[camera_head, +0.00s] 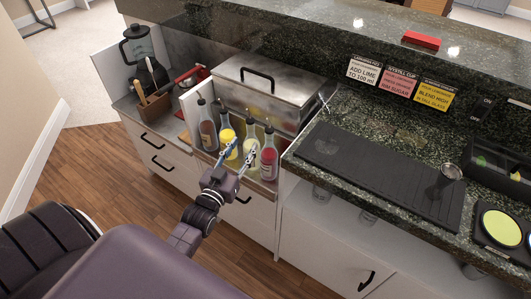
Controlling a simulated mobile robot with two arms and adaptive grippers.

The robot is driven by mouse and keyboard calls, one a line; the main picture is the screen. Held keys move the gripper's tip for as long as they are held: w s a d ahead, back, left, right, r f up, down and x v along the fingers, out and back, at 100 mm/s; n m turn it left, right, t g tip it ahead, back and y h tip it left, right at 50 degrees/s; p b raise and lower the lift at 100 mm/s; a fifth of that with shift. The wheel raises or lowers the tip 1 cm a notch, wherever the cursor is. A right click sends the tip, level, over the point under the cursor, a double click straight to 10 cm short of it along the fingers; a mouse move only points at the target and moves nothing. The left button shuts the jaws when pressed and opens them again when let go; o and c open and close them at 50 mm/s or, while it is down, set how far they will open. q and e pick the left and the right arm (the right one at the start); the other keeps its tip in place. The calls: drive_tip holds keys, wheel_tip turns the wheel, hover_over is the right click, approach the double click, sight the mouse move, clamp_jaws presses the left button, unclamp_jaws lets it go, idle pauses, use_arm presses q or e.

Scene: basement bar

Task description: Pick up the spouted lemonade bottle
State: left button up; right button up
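Several spouted bottles stand in a row in an open metal tray (262,184) by the counter. From left they are a dark one (207,134), a bright yellow one (226,134), a pale yellow one (249,142) and a red one (269,160). Their labels are too small to read, so I cannot tell which yellow bottle is lemonade. My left gripper (241,153) is open, its fingers spread in front of the two yellow bottles and partly hiding them. I cannot tell whether it touches either. My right gripper is out of view.
A lidded metal box (268,88) stands behind the bottles. A blender (138,48) and a wooden utensil holder (154,106) are at left. The raised granite counter at right bears a dark bar mat (380,175) and a metal jigger (443,181).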

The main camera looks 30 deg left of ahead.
sight(249, 135)
use_arm(q)
drive_tip(key=w, duration=0.2)
drive_tip(key=w+a, duration=0.1)
drive_tip(key=w, duration=0.4)
drive_tip(key=shift+a+f+p, duration=0.2)
drive_tip(key=shift+f+p, duration=0.05)
drive_tip(key=shift+p, duration=0.05)
clamp_jaws()
drive_tip(key=shift+r, duration=0.1)
